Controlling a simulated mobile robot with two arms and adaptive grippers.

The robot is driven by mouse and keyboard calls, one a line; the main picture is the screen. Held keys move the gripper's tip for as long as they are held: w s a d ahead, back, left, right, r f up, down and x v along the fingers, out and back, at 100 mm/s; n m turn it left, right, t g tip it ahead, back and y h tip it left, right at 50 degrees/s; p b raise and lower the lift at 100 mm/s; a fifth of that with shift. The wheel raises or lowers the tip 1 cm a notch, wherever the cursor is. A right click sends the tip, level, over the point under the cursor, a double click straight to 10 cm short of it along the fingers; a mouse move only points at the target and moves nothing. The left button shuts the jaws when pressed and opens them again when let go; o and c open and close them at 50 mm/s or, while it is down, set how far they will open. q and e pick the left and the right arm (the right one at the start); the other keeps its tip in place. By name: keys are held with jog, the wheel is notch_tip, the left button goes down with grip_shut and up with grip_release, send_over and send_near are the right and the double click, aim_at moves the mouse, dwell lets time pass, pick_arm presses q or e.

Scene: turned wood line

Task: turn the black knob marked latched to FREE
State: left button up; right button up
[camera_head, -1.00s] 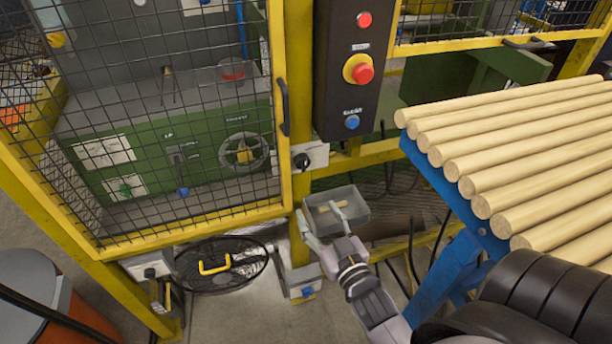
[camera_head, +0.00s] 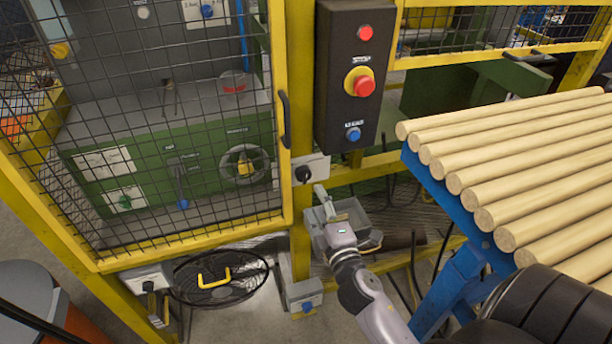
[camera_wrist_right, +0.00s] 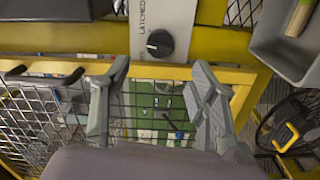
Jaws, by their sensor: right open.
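The black knob (camera_head: 302,173) sits on a light plate (camera_head: 318,166) on the yellow post beside the mesh door. In the right wrist view the knob (camera_wrist_right: 160,44) shows close, with a pale mark on its face. The word LATCHED (camera_wrist_right: 142,15) reads on the plate beside it. My right gripper (camera_head: 346,212) is open and empty, just below and to the right of the knob in the head view. In the wrist view its two fingers (camera_wrist_right: 160,80) stand apart, with the knob beyond the gap and not touched. My left gripper is out of view.
A grey bin (camera_head: 313,228) hangs behind my right gripper. Above the knob is a black control box (camera_head: 336,90) with red and blue buttons. The yellow mesh door (camera_head: 283,200) is at the left; a blue rack (camera_head: 440,180) of wooden rods is at the right.

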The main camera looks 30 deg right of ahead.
aim_at(306, 180)
jog(key=p+x, duration=0.1)
jog(key=x, duration=0.8)
jog(key=shift+c, duration=0.4)
jog(key=c, duration=1.1)
